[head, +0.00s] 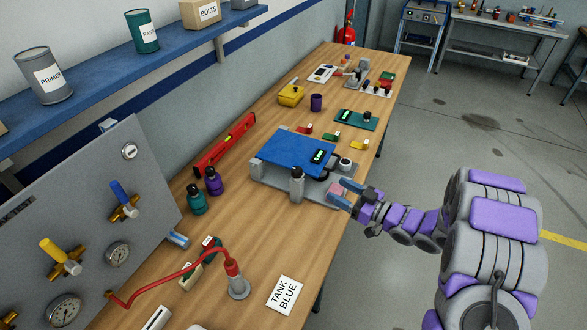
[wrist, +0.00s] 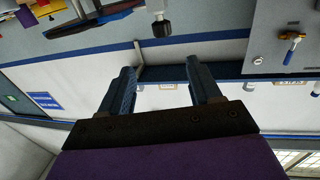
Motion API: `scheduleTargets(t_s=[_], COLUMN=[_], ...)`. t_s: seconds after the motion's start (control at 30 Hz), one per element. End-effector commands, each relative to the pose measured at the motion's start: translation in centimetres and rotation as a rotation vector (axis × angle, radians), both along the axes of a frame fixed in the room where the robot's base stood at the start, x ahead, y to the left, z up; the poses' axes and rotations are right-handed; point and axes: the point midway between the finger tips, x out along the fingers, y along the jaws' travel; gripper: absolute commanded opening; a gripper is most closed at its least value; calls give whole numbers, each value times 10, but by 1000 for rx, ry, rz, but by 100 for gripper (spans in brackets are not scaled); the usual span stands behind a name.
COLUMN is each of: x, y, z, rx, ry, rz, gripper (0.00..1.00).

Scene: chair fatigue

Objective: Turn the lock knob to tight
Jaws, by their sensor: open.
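A test rig with a blue slab (head: 288,150) on a grey base (head: 262,177) stands on the wooden bench, with a small green-lit display (head: 318,156) on the slab. A round grey knob-like part (head: 345,163) sits at the rig's right end; no tight marking is readable, and I cannot tell for sure that it is the lock knob. My gripper (head: 340,191) is open and empty at the rig's right front corner, near a pink pad (head: 335,189). In the wrist view my gripper (wrist: 165,80) has its fingers apart with nothing between them.
A grey cylinder with a dark top (head: 297,185) stands at the rig's front; a similar one (wrist: 160,15) shows in the wrist view. Teal (head: 195,200) and purple (head: 213,182) bottles stand left. A red level (head: 225,145) lies behind.

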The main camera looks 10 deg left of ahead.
Motion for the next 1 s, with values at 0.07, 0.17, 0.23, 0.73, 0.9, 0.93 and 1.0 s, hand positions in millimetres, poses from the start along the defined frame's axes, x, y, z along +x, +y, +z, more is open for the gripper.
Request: scheduleTargets(t_s=[0.07,0.17,0.23,0.73,0.9,0.93,1.0], x=[4,11,16,58,72,74,78], y=[10,24,34,100,123,127,134], z=[0,-1,-2,0,-2,-2,-1], rx=[-1,-5,-7,-2,-5,-5,-6], ry=[-2,-1,0,-1,3,3,2], rz=[4,4,4,2,1,1,2], gripper=[63,63,63,63,63,63,63])
